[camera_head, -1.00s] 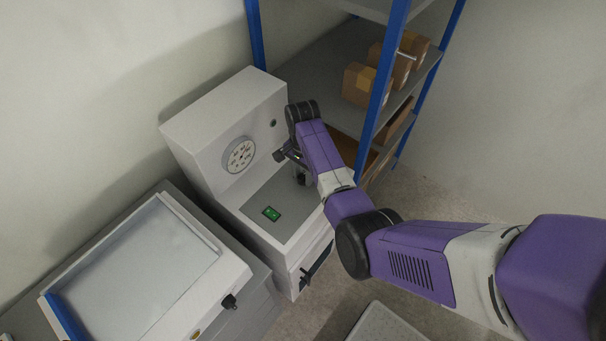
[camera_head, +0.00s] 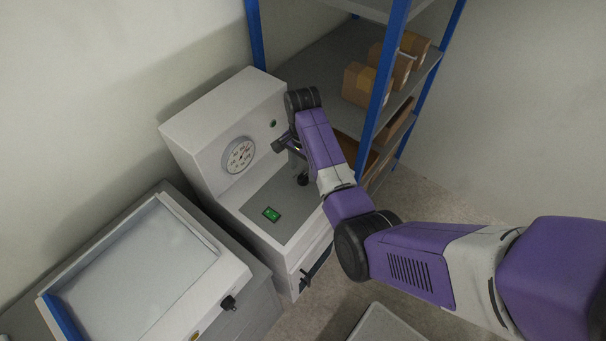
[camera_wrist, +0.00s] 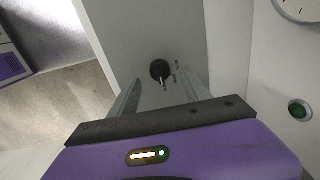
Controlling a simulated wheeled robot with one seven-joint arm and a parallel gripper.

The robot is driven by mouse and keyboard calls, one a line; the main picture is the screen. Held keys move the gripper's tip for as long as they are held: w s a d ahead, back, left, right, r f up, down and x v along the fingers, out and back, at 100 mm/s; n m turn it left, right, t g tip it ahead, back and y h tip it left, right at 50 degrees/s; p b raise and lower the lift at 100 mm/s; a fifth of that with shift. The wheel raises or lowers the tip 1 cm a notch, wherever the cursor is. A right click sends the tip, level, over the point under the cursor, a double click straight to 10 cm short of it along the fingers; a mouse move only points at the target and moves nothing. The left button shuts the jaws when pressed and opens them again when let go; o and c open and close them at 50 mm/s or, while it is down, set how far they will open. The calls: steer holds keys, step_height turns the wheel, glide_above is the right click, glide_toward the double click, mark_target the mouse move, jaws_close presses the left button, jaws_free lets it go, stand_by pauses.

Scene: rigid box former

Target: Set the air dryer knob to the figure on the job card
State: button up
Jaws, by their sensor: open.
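A round black knob (camera_head: 302,179) sits on the grey deck of the white machine (camera_head: 222,120). In the wrist view the knob (camera_wrist: 160,70) shows a pale pointer line, with small dark marks beside it too small to read. My gripper (camera_head: 284,146) is above the deck, up and left of the knob in the head view. In the wrist view its two fingers (camera_wrist: 160,97) are open, apart, with the knob seen between them and nothing held. I cannot make out a job card or its figure.
A round white dial (camera_head: 240,155) and a green lamp (camera_head: 273,124) are on the machine's upright face. A blue-posted shelf (camera_head: 384,75) with brown boxes stands close right. A tray-topped unit (camera_head: 140,270) is left.

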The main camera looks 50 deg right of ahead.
steer(key=shift+r, duration=2.05)
steer(key=w+d+r+n+t+h, duration=0.2)
steer(key=w+d+r+t, duration=0.15)
steer(key=w, duration=0.25)
step_height(320, 180, up, 3)
steer(key=n+t+h+b, duration=0.3)
steer(key=n+t, duration=0.6)
steer(key=t, duration=0.1)
glide_above(303, 175)
steer(key=a, duration=0.4)
steer(key=s+a+r+n+t+y+b, duration=0.1)
steer(key=s+a+r+n+t+y, duration=0.15)
steer(key=s+a, duration=0.75)
steer(key=s+a+r+n+t+y+b, duration=0.15)
steer(key=s+a+r+n, duration=0.35)
steer(key=s, duration=0.9)
steer(key=s+a+f+g+y+b, duration=0.1)
steer(key=s+a+f+g, duration=0.1)
steer(key=s, duration=0.6)
steer(key=shift+a+f+m+g, duration=0.35)
steer(key=shift+a+f, duration=0.5)
steer(key=shift+a, duration=0.1)
